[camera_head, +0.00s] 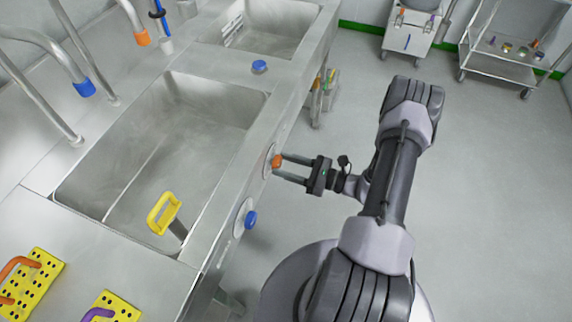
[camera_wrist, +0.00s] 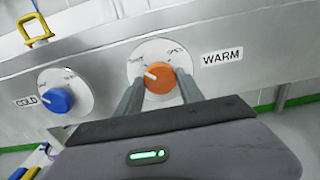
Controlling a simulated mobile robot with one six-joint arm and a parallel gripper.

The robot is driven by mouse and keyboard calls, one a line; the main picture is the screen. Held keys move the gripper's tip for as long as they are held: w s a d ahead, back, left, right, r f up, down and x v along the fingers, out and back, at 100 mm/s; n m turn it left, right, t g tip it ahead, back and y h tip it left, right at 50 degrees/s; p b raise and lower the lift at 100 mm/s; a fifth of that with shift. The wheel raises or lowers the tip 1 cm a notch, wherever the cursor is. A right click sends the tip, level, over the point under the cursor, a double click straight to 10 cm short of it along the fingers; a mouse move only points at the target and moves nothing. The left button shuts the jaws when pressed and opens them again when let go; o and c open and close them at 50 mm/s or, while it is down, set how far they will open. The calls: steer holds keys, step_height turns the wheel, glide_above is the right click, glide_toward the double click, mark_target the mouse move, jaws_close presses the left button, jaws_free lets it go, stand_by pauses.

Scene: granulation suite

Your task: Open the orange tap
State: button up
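The orange tap (camera_head: 276,161) is a round knob on a pale dial on the front panel of the sink. In the wrist view the orange tap (camera_wrist: 159,80) has a white pointer mark aimed to the left, and a WARM label sits to its right. My gripper (camera_head: 279,168) reaches the panel with its fingers apart, one on each side of the knob. In the wrist view my gripper (camera_wrist: 160,88) has both fingers beside the orange knob; I cannot tell whether they touch it.
A blue knob (camera_head: 251,220) labelled COLD is on the same panel, near the orange one. The sink basin (camera_head: 150,110) holds a yellow-handled tool (camera_head: 163,212). Curved spouts with blue (camera_head: 85,88) and orange (camera_head: 143,38) tips stand behind.

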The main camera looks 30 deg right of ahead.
steer(key=shift+c, duration=0.7)
steer(key=shift+m, duration=0.3)
steer(key=m, duration=0.2)
steer(key=shift+m+p, duration=0.3)
steer(key=m+p, duration=0.1)
steer(key=m, duration=0.4)
steer(key=shift+m, duration=0.3)
steer(key=m, duration=0.4)
steer(key=shift+m+p, duration=0.4)
steer(key=shift+m, duration=2.1)
steer(key=o, duration=1.4)
